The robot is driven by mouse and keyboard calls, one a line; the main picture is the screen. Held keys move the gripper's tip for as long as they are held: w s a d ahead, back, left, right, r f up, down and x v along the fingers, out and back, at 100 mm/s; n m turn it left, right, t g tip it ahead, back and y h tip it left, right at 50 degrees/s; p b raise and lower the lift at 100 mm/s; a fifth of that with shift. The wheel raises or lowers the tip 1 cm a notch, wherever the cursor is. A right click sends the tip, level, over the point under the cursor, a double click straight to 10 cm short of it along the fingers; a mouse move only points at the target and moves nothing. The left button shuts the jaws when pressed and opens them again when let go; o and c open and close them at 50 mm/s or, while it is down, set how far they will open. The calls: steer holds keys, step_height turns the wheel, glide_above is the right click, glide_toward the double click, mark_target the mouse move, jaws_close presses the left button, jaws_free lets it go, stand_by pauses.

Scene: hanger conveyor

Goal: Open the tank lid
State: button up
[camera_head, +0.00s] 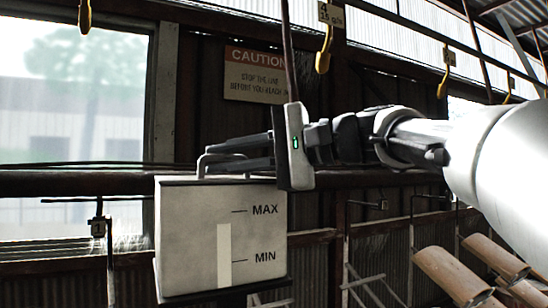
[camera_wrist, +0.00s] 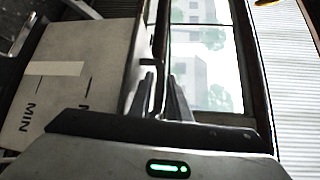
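The tank (camera_head: 188,240) is a pale grey box with MAX and MIN marks and a light vertical level strip, at the lower left of the head view. In the wrist view the tank (camera_wrist: 90,55) lies sideways at the left. Its lid (camera_head: 180,181) looks flat on top, with a grey bar handle (camera_head: 201,165). My gripper (camera_head: 208,159) reaches in from the right, just above the lid, its two dark fingers apart at the handle. In the wrist view the open fingers (camera_wrist: 161,78) point along the tank's top edge. Contact with the handle cannot be told.
A dark horizontal rail (camera_head: 70,184) runs behind the tank. Yellow hooks (camera_head: 324,52) hang from the conveyor above. A caution sign (camera_head: 255,75) is on the back wall.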

steer(key=shift+c, duration=0.5)
jaws_close()
